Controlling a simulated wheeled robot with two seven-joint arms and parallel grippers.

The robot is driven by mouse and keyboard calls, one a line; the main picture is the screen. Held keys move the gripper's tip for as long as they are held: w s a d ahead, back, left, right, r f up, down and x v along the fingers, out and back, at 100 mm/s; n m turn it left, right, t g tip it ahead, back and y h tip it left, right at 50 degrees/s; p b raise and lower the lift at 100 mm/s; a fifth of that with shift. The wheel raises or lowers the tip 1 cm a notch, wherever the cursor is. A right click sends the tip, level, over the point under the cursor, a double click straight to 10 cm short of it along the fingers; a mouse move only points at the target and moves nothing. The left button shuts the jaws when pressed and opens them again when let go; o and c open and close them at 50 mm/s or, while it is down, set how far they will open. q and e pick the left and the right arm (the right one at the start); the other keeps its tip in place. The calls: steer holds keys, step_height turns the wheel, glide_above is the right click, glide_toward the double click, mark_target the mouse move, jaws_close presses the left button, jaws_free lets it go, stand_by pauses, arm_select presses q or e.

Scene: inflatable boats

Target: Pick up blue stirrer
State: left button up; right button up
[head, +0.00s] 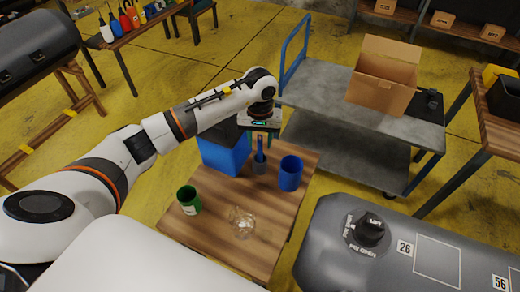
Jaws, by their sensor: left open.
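A blue stirrer (260,146) with a blue handle and a grey lower part stands upright on the small wooden table (216,246). It is between a blue box and a blue cup. My left gripper (261,135) reaches in from the left and points down at the top of the stirrer. Its jaws are open, one finger to each side of the handle as seen here. I cannot tell whether they touch it. My right gripper is out of view.
The blue box (227,157) stands close left of the stirrer, the blue cup (290,173) close right. A green cup (188,200) and a clear glass item (241,223) are nearer me. A grey cart (320,92) with a cardboard box (382,88) stands behind. A grey inflatable boat (330,240) lies at right.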

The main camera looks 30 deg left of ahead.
mark_target(260, 145)
arm_select(q)
steer(key=shift+w+a+f+p, duration=0.1)
steer(key=shift+f+p, duration=0.2)
steer(key=shift+f, duration=1.3)
steer(key=shift+c, duration=0.3)
jaws_close()
